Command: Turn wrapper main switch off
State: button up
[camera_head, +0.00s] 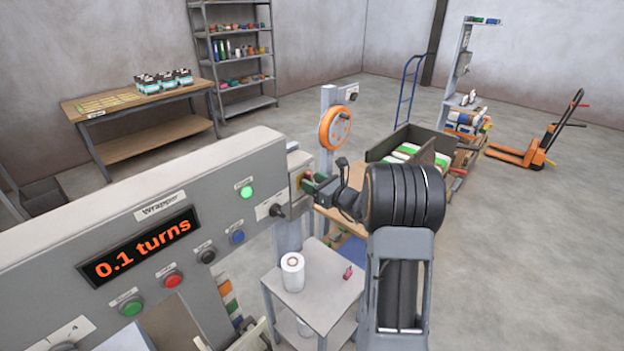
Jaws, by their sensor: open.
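The grey wrapper panel (70,228) stands at the left. Its display (140,248) reads "0.1 turns" and its green lamp (246,191) is lit. A red switch on a yellow plate (300,180) sits at the panel's right end, small and partly hidden by my gripper; I take it for the main switch. Its knob position is too small to read. My gripper (314,186) is open with its fingertips close to this switch. I cannot tell whether they touch or surround it. My arm comes in from the right.
A black selector knob (275,210) and several push buttons, including red (173,281) and blue (237,236), sit on the panel's front. A small grey table (318,285) with a white roll (292,272) stands below. The floor at right (540,240) is clear.

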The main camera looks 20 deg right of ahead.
jog(key=shift+w+a, duration=0.2)
jog(key=shift+w, duration=0.3)
jog(key=shift+c, duration=0.2)
jog(key=c, duration=0.5)
jog(key=shift+f+b, duration=0.15)
jog(key=shift+b, duration=0.2)
